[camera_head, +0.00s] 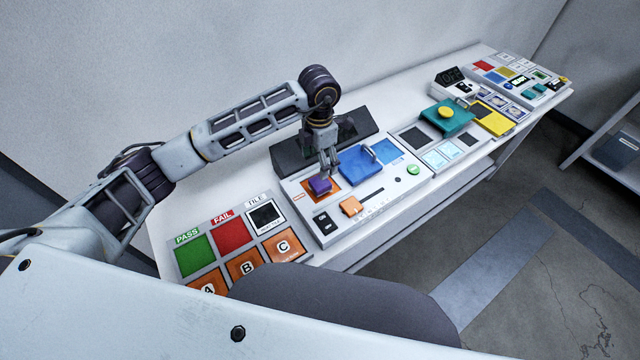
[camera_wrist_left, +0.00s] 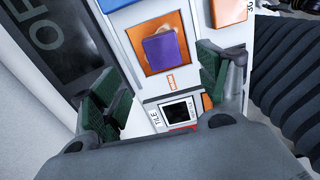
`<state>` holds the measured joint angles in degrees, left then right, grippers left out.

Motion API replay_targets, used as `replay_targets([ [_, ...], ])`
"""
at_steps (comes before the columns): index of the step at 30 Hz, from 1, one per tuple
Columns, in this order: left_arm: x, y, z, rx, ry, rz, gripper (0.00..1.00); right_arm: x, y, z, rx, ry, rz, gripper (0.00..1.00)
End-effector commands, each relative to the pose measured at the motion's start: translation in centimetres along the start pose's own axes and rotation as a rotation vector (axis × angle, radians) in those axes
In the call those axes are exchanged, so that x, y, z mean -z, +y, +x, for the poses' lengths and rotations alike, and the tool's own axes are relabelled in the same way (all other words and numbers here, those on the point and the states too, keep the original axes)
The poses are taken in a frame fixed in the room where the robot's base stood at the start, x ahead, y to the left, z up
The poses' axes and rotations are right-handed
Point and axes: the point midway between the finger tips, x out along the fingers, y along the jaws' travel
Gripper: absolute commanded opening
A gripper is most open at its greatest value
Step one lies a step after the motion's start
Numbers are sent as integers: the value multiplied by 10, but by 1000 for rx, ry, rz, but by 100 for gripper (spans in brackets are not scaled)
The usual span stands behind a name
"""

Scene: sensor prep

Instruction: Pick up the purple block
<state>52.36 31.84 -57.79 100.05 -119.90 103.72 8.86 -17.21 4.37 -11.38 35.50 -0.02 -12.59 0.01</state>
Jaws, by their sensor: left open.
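The purple block (camera_head: 319,184) sits on an orange square pad (camera_head: 333,193) on the white panel, left of the blue plate. In the left wrist view the purple block (camera_wrist_left: 160,52) shows near the top, on the orange pad (camera_wrist_left: 183,29). My left gripper (camera_head: 326,168) is above the block, pointing down, with its fingers close over it. In the left wrist view my left gripper's (camera_wrist_left: 158,92) green-padded fingers are spread wide, and the block lies beyond them, between their lines. Nothing is held. My right gripper is not in view.
A dark screen housing (camera_head: 290,160) stands behind the panel, close to my left gripper. A blue plate with a handle (camera_head: 360,164) is to the right. An orange slider knob (camera_head: 351,206) is in front. The PASS and FAIL tile board (camera_head: 215,250) lies to the left.

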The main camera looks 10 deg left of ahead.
Motion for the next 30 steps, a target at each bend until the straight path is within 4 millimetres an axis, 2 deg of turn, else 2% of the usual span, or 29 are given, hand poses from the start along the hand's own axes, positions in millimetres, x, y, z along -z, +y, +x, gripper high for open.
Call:
replay_targets([
  [6,1,-1,29,1,3,-1,75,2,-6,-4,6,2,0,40],
  [12,1,0,44,0,2,0,75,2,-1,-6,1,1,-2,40],
  [25,0,0,47,0,1,0,75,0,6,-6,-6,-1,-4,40],
  [30,1,-2,54,1,1,0,75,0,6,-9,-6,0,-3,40],
])
